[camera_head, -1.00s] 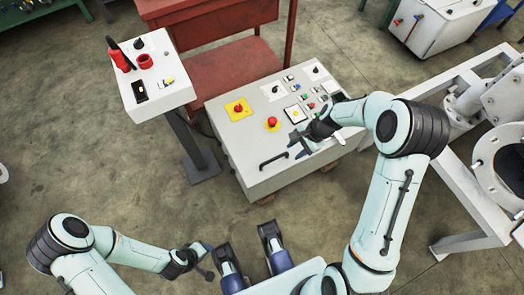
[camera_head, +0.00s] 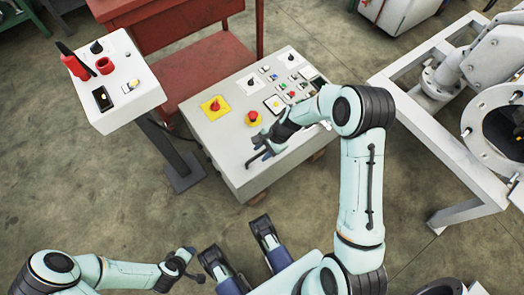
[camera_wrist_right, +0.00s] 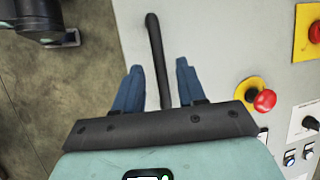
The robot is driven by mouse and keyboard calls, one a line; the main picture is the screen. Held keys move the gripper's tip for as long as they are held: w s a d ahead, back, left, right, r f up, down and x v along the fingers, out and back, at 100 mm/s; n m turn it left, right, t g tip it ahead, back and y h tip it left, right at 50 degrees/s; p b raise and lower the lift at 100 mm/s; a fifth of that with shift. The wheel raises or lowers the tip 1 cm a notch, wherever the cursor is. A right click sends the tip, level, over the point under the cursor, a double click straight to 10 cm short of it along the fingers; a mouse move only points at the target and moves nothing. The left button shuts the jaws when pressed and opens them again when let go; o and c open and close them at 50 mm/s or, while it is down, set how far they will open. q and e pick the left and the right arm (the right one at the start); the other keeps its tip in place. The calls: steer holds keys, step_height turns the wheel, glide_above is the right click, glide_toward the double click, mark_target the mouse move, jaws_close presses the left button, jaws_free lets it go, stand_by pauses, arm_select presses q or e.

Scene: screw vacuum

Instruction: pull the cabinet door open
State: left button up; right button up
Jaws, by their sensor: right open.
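The grey cabinet (camera_head: 238,178) has a sloping control panel on top and a black bar handle (camera_head: 254,163) near its front edge. The handle also shows in the right wrist view (camera_wrist_right: 155,55), rising between and beyond the fingers. My right gripper (camera_head: 262,147) is open over the handle; in the wrist view its two blue fingers (camera_wrist_right: 159,75) lie on either side of the bar, with gaps between. I cannot tell how far above the handle they are. The door looks shut. My left gripper (camera_head: 196,264) is open and empty, low at the left, away from the cabinet.
A white control box (camera_head: 118,85) on a post stands left of the cabinet. A red table (camera_head: 190,75) is behind it. A white metal frame (camera_head: 425,135) with machinery is at the right. Open floor lies in front of the cabinet.

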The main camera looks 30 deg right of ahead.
steer(key=shift+a+f, duration=0.1)
steer(key=shift+f, duration=0.1)
jaws_close()
